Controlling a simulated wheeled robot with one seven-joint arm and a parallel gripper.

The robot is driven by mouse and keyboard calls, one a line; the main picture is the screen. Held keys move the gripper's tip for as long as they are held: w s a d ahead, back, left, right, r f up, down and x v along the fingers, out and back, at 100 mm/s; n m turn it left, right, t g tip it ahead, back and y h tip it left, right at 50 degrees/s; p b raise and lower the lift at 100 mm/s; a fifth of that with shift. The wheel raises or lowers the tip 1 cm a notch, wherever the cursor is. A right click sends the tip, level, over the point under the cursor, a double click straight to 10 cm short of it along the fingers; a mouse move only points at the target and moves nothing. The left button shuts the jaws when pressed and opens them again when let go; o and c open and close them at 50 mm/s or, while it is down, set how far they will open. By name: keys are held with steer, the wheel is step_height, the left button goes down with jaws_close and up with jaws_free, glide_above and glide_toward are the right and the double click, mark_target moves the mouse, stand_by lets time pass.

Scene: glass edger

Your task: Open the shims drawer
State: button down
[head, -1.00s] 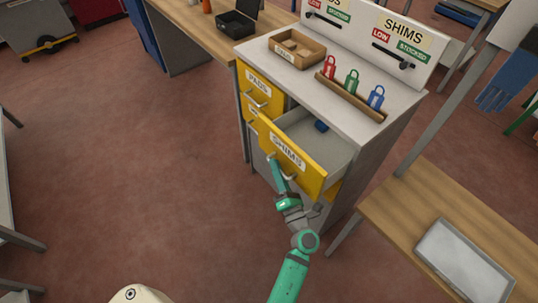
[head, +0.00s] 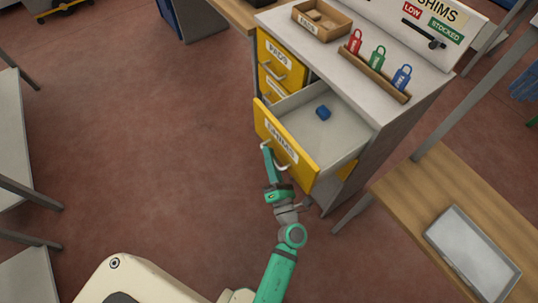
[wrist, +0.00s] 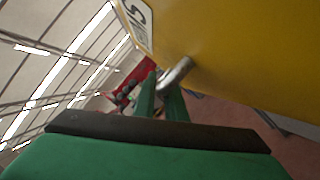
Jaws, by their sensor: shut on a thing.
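The shims drawer (head: 287,138) has a yellow front with a SHIMS label and stands well out of the grey cabinet. Its grey tray is exposed, with a small blue object (head: 323,112) inside. My gripper (head: 267,150) is at the drawer front, shut on the drawer's handle (head: 273,152). In the wrist view my green fingers (wrist: 160,97) close around the metal handle (wrist: 177,74), under the yellow drawer front (wrist: 240,50). The fingertips are partly hidden in the head view.
Closed yellow drawers, one labelled PADS (head: 278,55), are behind and left. The cabinet top (head: 340,55) bears an open box (head: 322,20) and red, green and blue padlocks. A wooden table (head: 440,195) with a grey tray (head: 471,254) stands right. Floor on the left is clear.

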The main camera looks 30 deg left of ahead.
steer(key=c, duration=2.1)
jaws_free()
steer(key=shift+d, duration=0.1)
steer(key=v, duration=1)
steer(key=shift+s+d, duration=0.2)
steer(key=shift+s, duration=0.15)
steer(key=s+d+r+m+h, duration=0.1)
steer(key=s+d+m+h, duration=0.3)
steer(key=m, duration=0.7)
steer(key=s+d+r+m+h, duration=0.1)
steer(key=s+d+m+h, duration=0.4)
steer(key=s+m, duration=0.4)
steer(key=s+d+r+m+h, duration=0.2)
steer(key=s+d+m+h, duration=0.2)
steer(key=m, duration=0.9)
steer(key=shift+s+d+r+t+h, duration=0.15)
steer(key=shift+s+h, duration=0.15)
steer(key=shift+s, duration=0.4)
steer(key=shift+s+d+t+h, duration=0.15)
steer(key=shift+s+h, duration=0.15)
steer(key=shift+s, duration=0.4)
